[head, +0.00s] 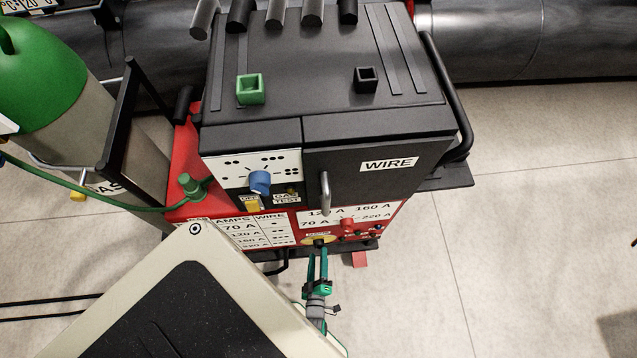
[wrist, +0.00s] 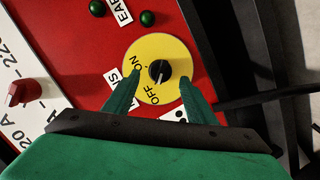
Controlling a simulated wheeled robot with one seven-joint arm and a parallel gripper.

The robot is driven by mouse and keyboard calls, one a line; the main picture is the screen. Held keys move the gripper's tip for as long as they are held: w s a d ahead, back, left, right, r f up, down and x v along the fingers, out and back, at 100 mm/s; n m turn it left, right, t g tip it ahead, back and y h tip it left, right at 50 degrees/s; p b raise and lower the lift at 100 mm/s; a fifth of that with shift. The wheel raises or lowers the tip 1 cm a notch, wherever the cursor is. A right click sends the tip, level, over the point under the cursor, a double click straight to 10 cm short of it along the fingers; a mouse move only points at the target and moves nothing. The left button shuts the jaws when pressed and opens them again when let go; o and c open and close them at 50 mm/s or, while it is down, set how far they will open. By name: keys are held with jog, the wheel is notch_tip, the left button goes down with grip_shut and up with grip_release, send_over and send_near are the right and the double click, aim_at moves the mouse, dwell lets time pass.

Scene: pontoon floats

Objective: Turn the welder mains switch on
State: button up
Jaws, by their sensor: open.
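The mains switch is a black knob (wrist: 159,71) on a yellow round plate marked ON and OFF (wrist: 172,50), set in the red front panel of the welder. Its pale pointer line points down in the wrist view, nearer the OFF lettering than the ON. In the head view the yellow plate (head: 309,240) is partly hidden near my gripper. My gripper (wrist: 160,76) is open, with one green finger on each side of the knob in the picture; I cannot tell whether they touch it. In the head view my gripper (head: 317,255) is in front of the lower panel.
The welder's dark WIRE door (head: 380,165) with a metal handle (head: 325,192) is above. A green-topped gas cylinder (head: 40,75) stands left. Floor at right is clear.

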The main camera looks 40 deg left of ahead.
aim_at(319, 245)
jog(key=shift+x, duration=1.55)
jog(key=c, duration=1)
jog(key=shift+c, duration=0.2)
